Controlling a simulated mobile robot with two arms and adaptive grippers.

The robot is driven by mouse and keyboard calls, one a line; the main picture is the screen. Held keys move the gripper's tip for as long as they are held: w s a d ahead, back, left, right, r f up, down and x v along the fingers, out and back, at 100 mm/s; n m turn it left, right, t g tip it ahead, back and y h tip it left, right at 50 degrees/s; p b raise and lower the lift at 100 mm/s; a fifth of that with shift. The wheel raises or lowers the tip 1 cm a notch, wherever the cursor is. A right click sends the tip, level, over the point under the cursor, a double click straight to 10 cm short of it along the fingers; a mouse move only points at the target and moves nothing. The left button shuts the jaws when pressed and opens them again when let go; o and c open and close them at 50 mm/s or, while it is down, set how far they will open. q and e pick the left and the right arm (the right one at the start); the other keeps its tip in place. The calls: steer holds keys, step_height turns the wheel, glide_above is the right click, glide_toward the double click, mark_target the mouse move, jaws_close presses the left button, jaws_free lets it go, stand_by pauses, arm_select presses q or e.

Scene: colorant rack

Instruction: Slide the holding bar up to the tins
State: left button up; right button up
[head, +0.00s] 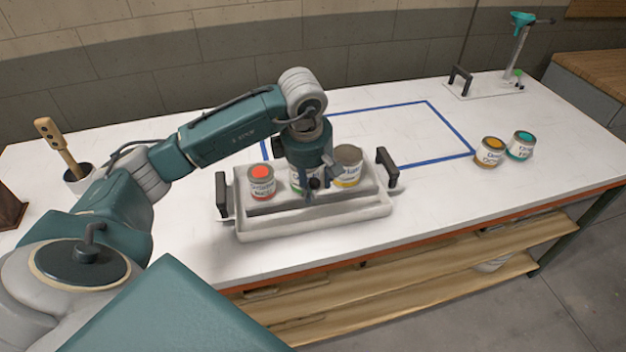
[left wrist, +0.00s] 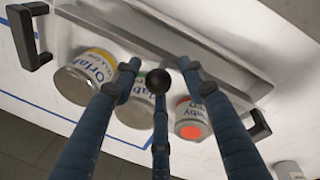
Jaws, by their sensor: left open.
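Three tins stand in a row in the pale rack (head: 315,231): a red-topped tin (head: 261,181), a tin with a green-marked label (head: 297,182), and a grey-topped tin with a yellow-marked label (head: 347,164). The holding bar (head: 352,197) appears as a pale lengthwise piece on the near side of the tins; its exact gap to them is hard to tell. My left gripper (head: 313,187) points down over the rack's middle, partly hiding the middle tin. In the left wrist view its fingers (left wrist: 160,76) are spread around a black round knob (left wrist: 158,81). The right gripper is out of view.
Black handles stand at the rack's left (head: 221,195) and right (head: 388,167) ends. An orange-topped tin (head: 490,151) and a teal-topped tin (head: 520,145) stand to the right. A blue tape outline (head: 450,129) lies behind the rack. A cup with a wooden-handled tool (head: 60,148) stands far left.

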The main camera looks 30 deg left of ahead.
arm_select(q)
steer(key=shift+f, duration=0.15)
jaws_close()
steer(key=shift+w+a+b, duration=0.85)
steer(key=shift+w+a, duration=0.2)
jaws_free()
step_height(320, 180, up, 12)
steer(key=s, duration=0.2)
steer(key=shift+s+d, duration=0.2)
steer(key=shift+d, duration=0.05)
